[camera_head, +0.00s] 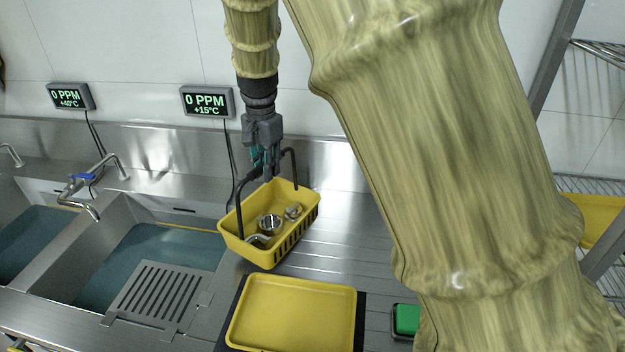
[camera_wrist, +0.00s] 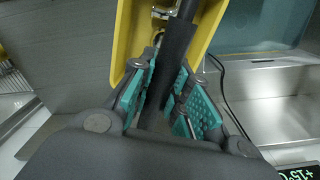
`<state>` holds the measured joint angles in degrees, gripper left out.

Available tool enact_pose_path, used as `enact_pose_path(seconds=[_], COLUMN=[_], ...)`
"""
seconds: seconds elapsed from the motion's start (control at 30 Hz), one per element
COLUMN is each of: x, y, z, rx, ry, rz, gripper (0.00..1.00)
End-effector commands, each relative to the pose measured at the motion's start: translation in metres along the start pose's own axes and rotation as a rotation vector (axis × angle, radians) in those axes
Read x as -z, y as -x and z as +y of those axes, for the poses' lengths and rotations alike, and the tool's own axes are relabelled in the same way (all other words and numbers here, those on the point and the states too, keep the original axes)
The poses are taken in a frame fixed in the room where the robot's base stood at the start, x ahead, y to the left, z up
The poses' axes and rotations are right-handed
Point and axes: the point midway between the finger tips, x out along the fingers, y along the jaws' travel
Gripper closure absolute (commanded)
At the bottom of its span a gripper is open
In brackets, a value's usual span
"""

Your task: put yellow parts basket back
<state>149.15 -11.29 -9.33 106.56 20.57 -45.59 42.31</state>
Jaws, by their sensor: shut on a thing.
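The yellow parts basket (camera_head: 254,247) has a dark handle and holds several metal parts (camera_head: 269,224). It is at the middle of the head view, over or on the ribbed steel drainboard to the right of the sink; I cannot tell whether it touches the surface. My gripper (camera_head: 266,172) is above the basket, shut on its dark handle (camera_head: 245,200). In the wrist view the teal-padded fingers (camera_wrist: 163,105) close on both sides of the handle bar (camera_wrist: 172,62), with the yellow basket wall (camera_wrist: 128,40) beyond them.
A yellow tray (camera_head: 292,314) lies on a dark base in front of the basket. A green item (camera_head: 406,320) is to its right. Two water-filled sinks (camera_head: 150,255) with a tap (camera_head: 92,190) are at left. My arm hides much of the right side.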

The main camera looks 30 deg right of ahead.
Motion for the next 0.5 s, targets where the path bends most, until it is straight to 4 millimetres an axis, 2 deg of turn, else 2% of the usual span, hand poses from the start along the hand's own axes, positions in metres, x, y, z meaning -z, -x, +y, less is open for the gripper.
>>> enact_pose_path(seconds=[0.5], x=[0.073], y=[-0.005], z=[0.057], rx=[0.001], ry=[-0.005], rz=[0.0], gripper=[1.0])
